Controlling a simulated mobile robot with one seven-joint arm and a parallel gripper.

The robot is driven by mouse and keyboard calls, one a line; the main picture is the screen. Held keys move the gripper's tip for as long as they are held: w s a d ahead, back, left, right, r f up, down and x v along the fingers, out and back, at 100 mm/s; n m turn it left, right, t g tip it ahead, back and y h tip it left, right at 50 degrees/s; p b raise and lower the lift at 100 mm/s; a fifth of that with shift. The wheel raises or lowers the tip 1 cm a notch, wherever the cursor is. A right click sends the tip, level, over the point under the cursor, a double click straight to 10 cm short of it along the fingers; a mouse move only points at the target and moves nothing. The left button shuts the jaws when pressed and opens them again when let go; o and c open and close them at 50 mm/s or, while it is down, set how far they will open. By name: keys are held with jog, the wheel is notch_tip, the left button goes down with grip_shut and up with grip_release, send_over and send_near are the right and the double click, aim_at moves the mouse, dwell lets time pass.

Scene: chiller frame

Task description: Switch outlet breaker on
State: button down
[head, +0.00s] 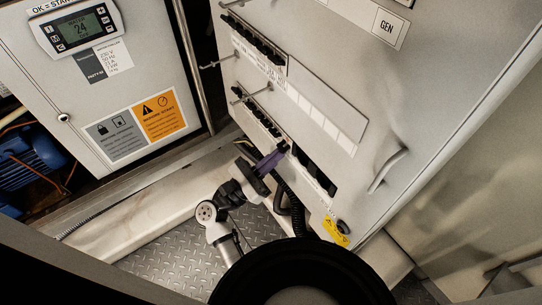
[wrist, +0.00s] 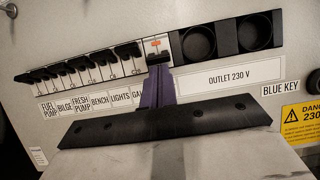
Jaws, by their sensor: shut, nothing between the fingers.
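The outlet breaker (wrist: 156,47) is at the right end of the lower breaker row in the wrist view, beside the "OUTLET 230 V" label (wrist: 229,78). Its white face with an orange mark shows above its black lever, which sits low. The neighbouring breakers (wrist: 88,66) have their black levers higher, with white below. My gripper (wrist: 158,70) has its purple fingers shut and empty, with the tips just below the outlet breaker's lever; whether they touch it I cannot tell. In the head view my gripper (head: 285,148) reaches the panel at the row's right end.
Two round black sockets (wrist: 228,36) are right of the breaker. A yellow warning label (wrist: 302,122) is at lower right. In the head view, an upper breaker row (head: 258,42), a protruding hook (head: 215,63) and a handle (head: 388,170) are on the cabinet. Cables hang below the panel.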

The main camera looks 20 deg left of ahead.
jog(key=g+y+p, duration=0.1)
jog(key=r+g+y, duration=0.1)
jog(key=r+g+y+p, duration=0.1)
jog(key=g, duration=0.1)
jog(key=shift+s+a+r+p, duration=0.2)
jog(key=shift+s+a+p, duration=0.15)
jog(key=shift+s, duration=0.15)
